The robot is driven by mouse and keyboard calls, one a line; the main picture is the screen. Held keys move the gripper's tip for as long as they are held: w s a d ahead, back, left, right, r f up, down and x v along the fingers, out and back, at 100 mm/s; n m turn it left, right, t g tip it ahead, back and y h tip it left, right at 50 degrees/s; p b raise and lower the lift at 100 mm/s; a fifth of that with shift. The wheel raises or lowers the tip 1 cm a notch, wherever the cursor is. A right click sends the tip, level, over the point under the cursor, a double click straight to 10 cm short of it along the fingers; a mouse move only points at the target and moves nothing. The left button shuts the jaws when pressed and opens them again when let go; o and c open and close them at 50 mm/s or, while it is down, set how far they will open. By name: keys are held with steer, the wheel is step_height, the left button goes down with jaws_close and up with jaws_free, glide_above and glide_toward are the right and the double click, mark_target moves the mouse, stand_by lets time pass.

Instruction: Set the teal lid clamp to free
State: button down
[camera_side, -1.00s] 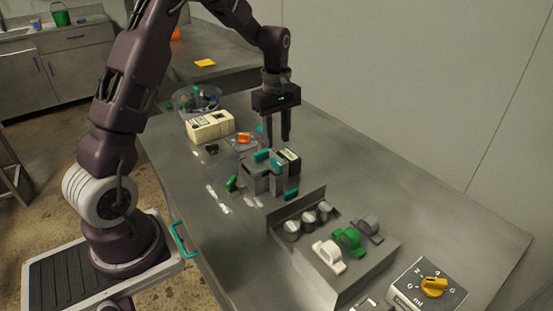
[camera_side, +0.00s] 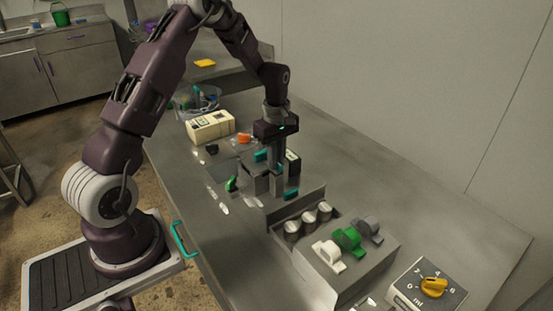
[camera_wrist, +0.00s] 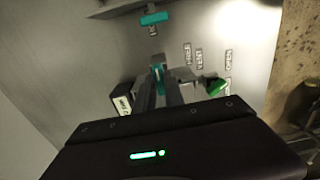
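My gripper (camera_side: 275,165) points down over a small grey metal unit (camera_side: 255,180) on the bench, with its fingers low among the unit's parts. A teal part (camera_wrist: 158,72), which seems to be the clamp handle, shows between the fingertips in the wrist view. My gripper (camera_wrist: 159,85) appears open around it, with a gap between the fingers; contact cannot be made out. Another teal piece (camera_side: 261,155) sits on the unit's left side. A separate teal piece (camera_side: 291,194) lies to the front right and also shows in the wrist view (camera_wrist: 154,18). The fingers hide much of the clamp.
A green part (camera_side: 231,184) and white label plates (camera_side: 223,208) are left of the unit. A dark box with a white label (camera_wrist: 121,103) stands close beside the fingers. A grey switch panel (camera_side: 325,270) is in front.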

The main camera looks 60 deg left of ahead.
steer(key=shift+m, duration=0.3)
steer(key=m, duration=0.8)
steer(key=shift+m, duration=0.3)
steer(key=m, duration=0.8)
steer(key=shift+m, duration=0.5)
steer(key=c, duration=1.4)
jaws_free()
steer(key=shift+c, duration=0.2)
